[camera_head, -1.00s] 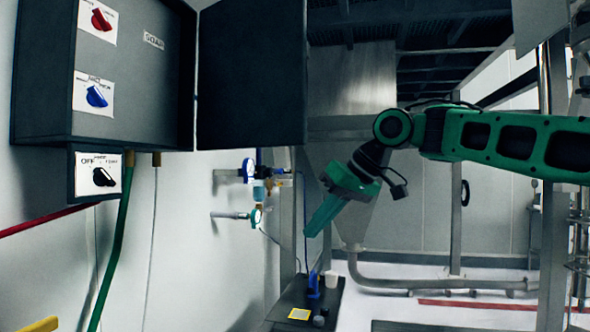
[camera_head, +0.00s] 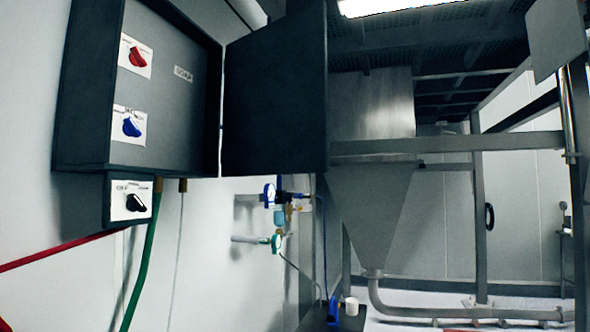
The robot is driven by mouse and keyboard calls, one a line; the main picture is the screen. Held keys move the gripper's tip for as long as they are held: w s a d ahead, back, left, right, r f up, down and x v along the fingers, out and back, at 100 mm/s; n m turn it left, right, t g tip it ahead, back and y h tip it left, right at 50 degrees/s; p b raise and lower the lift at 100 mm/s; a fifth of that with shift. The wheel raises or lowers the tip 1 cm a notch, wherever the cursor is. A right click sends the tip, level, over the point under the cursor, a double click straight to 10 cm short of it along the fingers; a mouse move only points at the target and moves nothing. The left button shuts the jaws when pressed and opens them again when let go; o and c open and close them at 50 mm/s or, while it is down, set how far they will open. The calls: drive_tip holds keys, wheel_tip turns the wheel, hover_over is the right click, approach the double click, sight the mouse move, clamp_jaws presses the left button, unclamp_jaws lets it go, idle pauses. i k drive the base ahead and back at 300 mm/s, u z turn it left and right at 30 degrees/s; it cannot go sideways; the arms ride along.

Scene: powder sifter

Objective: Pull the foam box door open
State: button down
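The foam box (camera_head: 150,150) is a dark grey box on the white wall at the left. Its front panel carries a red knob (camera_head: 136,57) and a blue knob (camera_head: 131,127). The foam box door (camera_head: 275,95) is a dark panel that stands swung out to the right of the box, leaving the inside panel exposed. A smaller box below holds a black knob (camera_head: 135,202). My gripper is out of the picture, and no part of my arm shows now.
A green hose (camera_head: 140,265) hangs below the box, and a red hose (camera_head: 60,252) runs along the wall. Gauges and valves (camera_head: 276,215) sit on the wall to the right. A steel hopper (camera_head: 375,205) in a metal frame stands behind. Pale floor shows at the lower right.

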sight(275, 118)
drive_tip(key=u, duration=1.2)
drive_tip(key=k, duration=0.7)
drive_tip(key=z, duration=0.5)
drive_tip(key=i, duration=0.95)
